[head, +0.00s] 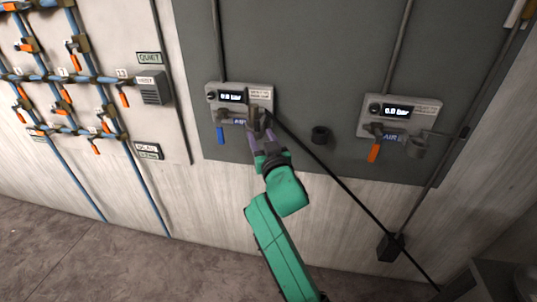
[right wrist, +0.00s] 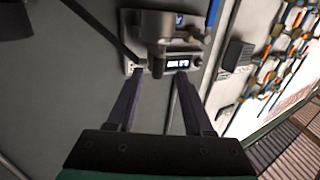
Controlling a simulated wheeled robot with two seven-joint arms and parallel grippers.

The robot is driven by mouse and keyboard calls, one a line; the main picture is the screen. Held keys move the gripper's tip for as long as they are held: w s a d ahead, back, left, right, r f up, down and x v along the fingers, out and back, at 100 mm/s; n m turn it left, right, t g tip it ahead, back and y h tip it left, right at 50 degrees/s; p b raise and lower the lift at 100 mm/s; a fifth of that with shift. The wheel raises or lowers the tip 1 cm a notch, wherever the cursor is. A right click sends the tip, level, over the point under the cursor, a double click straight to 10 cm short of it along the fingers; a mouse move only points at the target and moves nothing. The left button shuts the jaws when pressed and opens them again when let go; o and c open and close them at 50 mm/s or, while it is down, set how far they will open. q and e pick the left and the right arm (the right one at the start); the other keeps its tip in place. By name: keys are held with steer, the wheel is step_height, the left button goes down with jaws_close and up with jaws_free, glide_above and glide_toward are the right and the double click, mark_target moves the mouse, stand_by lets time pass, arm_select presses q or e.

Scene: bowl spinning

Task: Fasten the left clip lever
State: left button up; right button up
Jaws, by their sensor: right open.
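The left gauge unit (head: 238,90) is a pale wall box with a small lit display and a blue handle (head: 220,134) hanging at its lower left. A grey coupling (head: 256,118) sits at its lower right, partly hidden by my right gripper (head: 259,132). I cannot clearly make out the clip lever itself. In the right wrist view the coupling (right wrist: 155,27) stands in front of the unit, and a short grey stub below it shows between the two fingers. The right gripper (right wrist: 158,74) is open, one finger on each side; contact cannot be told. My left gripper is not in view.
A black hose (head: 345,190) runs from the left unit down to the lower right. A second unit (head: 398,113) with an orange handle (head: 374,152) is at right. Blue pipes (head: 65,78) with orange handles fill the left wall.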

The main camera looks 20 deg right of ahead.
steer(key=s+b, duration=0.1)
steer(key=s, duration=0.7)
steer(key=shift+s+a, duration=0.25)
steer(key=shift+s, duration=0.05)
step_height(320, 180, down, 16)
steer(key=w+a+n+g+y, duration=0.2)
steer(key=w+a+g, duration=0.1)
steer(key=s+d+f+n+g, duration=0.1)
steer(key=s+f+g, duration=0.2)
steer(key=f, duration=0.9)
steer(key=s+f+n+g, duration=0.1)
steer(key=s+f+g, duration=0.15)
steer(key=f, duration=0.85)
steer(key=s+d+f+g, duration=0.3)
steer(key=s+f, duration=0.7)
steer(key=f, duration=0.3)
steer(key=s+d+f+g, duration=0.1)
steer(key=s+d+f, duration=0.2)
steer(key=s, duration=0.6)
steer(key=s+d+f+g, duration=0.2)
steer(key=s+f, duration=0.4)
steer(key=s, duration=0.3)
steer(key=s+d+f+m+g+h, duration=0.1)
steer(key=s+d+f, duration=0.3)
steer(key=s, duration=0.6)
steer(key=shift+f+g, duration=0.25)
steer(key=shift+g, duration=0.5)
